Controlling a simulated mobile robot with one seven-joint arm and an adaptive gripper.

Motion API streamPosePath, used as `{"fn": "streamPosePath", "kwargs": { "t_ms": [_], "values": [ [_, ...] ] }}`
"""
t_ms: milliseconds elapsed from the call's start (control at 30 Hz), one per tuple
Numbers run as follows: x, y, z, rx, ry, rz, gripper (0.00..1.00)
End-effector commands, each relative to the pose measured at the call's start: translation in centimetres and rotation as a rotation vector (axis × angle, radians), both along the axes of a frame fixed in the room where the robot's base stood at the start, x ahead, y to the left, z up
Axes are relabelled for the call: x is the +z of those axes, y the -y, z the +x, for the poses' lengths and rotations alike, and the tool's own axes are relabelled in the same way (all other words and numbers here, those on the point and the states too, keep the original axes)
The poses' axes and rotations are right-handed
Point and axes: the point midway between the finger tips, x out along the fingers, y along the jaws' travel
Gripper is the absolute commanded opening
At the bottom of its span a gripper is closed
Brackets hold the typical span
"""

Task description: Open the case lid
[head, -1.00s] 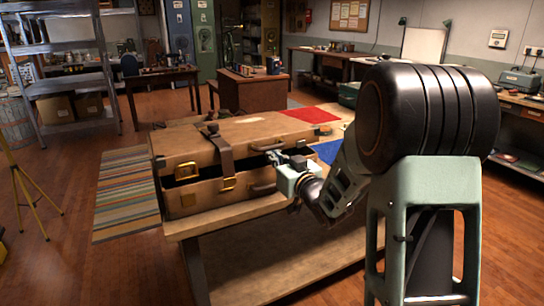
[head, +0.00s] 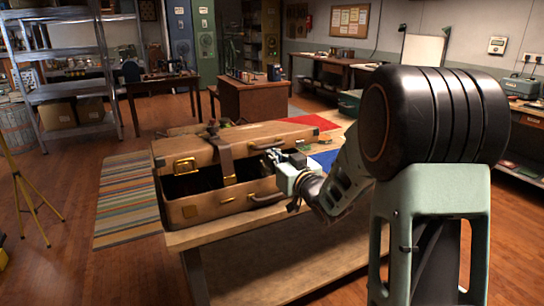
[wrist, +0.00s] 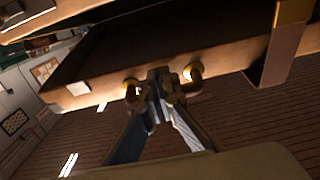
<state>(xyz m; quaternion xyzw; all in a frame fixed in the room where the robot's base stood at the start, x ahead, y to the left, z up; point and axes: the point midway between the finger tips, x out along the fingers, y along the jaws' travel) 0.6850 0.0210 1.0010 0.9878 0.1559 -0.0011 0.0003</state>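The tan leather case (head: 215,205) stands on a wooden table, its lid (head: 235,142) tilted partly up. A dark gap shows between lid and base along the front. A brown strap (head: 226,160) with a brass buckle hangs over the lid. The lid's handle (head: 266,144) is at the front edge. My gripper (head: 277,158) is at that handle, right of the strap. In the wrist view, my fingertips (wrist: 160,85) close together around the dark handle between two brass rings. The fingers hide the handle's middle.
The table (head: 300,225) has free room right of the case, where a blue cloth (head: 324,158) and a red cloth (head: 314,121) lie. A striped rug (head: 126,200) and a yellow tripod (head: 30,195) are on the floor at left. A desk (head: 252,97) stands behind.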

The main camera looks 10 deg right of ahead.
Motion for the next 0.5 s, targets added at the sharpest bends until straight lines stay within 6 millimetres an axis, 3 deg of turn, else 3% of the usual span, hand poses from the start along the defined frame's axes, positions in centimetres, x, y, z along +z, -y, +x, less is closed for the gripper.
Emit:
{"fn": "streamPosePath", "kwargs": {
  "t_ms": [500],
  "values": [
    [1.12,-0.03,0.18,0.000,0.006,0.000,0.00]
  ]
}}
